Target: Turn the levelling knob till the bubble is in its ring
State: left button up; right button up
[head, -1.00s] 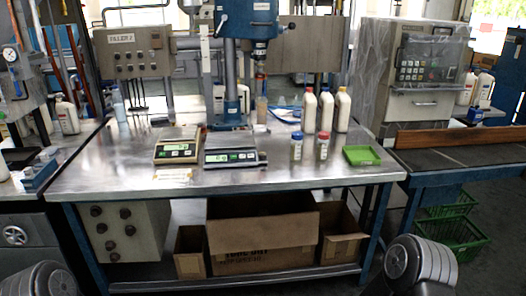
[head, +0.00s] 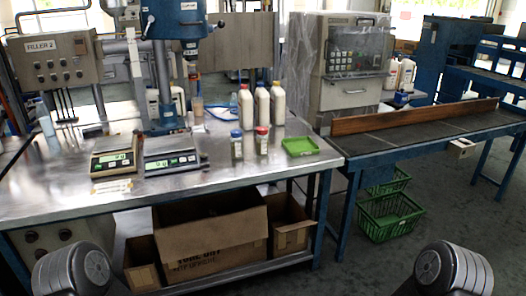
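I cannot make out a levelling knob, a bubble or its ring at this distance. Two bench scales with lit green displays stand on the steel table: a tan one (head: 117,157) at the left and a grey one (head: 172,153) beside it. A blue filling machine (head: 174,20) on a column stands behind them. Neither of my grippers is in view; only rounded dark parts of my arms show at the bottom left and bottom right.
The steel table (head: 215,176) holds white bottles (head: 262,104), two small jars (head: 236,144) and a green tray (head: 299,146). A conveyor (head: 420,134) with a wooden rail runs to the right. Cardboard boxes (head: 210,240) sit below; green baskets (head: 390,216) stand on the floor. Open floor lies at right.

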aim_at(203, 157)
jog(key=i+j+z, duration=0.15)
jog(key=j+z, duration=0.2)
jog(key=z, duration=0.15)
jog(key=i+j+z, duration=0.15)
jog(key=j+z, duration=0.2)
jog(key=z, duration=0.15)
jog(key=j+z, duration=0.6)
jog(key=j, duration=0.55)
jog(key=k+j+z, duration=0.1)
jog(key=j, duration=0.5)
jog(key=j+z, duration=0.1)
jog(key=j, duration=0.55)
jog(key=k, duration=0.05)
